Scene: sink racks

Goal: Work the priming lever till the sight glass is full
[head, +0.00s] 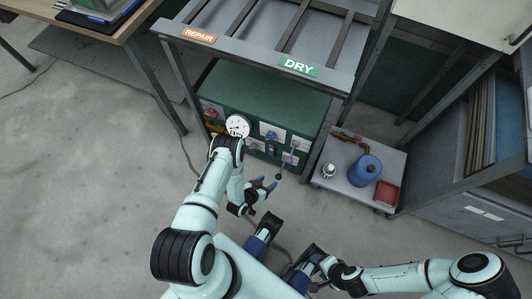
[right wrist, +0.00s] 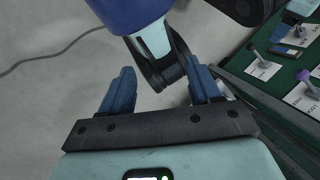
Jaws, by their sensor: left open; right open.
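A green cabinet (head: 260,100) stands under the rack, with labelled controls on its front.
A round white gauge (head: 237,126) is at the cabinet's upper left, partly behind my left arm. A low grey cart (head: 334,185) at the right carries a blue container (head: 366,169) and a red tray (head: 386,193). A cable lies on the floor.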

